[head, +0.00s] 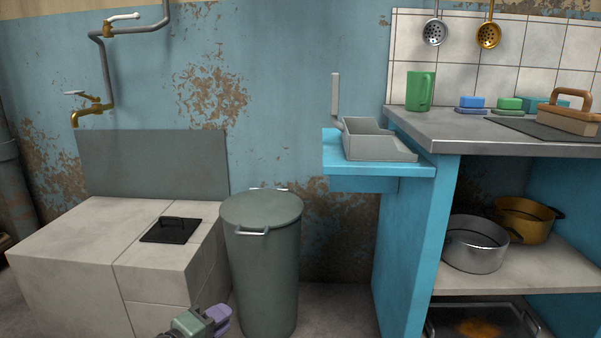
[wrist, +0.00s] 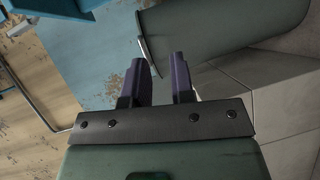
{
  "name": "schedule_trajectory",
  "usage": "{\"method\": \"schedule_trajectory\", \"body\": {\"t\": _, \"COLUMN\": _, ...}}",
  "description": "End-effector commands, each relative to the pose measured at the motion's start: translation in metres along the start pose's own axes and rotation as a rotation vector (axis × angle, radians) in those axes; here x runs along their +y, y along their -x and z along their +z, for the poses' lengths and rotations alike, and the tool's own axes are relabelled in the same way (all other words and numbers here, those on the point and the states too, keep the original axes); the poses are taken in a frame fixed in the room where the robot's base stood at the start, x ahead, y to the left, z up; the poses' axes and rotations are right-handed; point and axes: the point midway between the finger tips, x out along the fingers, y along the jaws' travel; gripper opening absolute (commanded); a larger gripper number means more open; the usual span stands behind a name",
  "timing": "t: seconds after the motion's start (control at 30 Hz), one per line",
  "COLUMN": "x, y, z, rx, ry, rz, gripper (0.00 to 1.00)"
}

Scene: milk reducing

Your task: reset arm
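My gripper (head: 220,313) shows at the bottom of the head view, low in front of the white block and left of the green lidded bin. Its two purple fingers also show in the wrist view (wrist: 169,80), with a clear gap between them. The gripper is open and nothing is between the fingers. The rest of my arm is mostly below the head view's edge.
The green bin (head: 263,270) stands close to the right of my gripper. A white tiled block (head: 70,235) with a black hatch (head: 171,230) is at left. A blue shelf unit (head: 405,250) with pots stands at right. Floor between bin and shelf is bare.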

Motion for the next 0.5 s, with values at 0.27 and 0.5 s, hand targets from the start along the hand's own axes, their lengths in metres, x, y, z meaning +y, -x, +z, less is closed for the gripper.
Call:
{"method": "schedule_trajectory", "body": {"t": 0.27, "x": 0.008, "y": -0.069, "z": 0.104, "rx": -0.325, "ry": -0.077, "rz": -0.69, "gripper": 0.23}}
{"method": "schedule_trajectory", "body": {"t": 0.5, "x": 0.072, "y": -0.097, "z": 0.191, "rx": -0.58, "ry": -0.427, "rz": -1.219, "gripper": 0.23}}
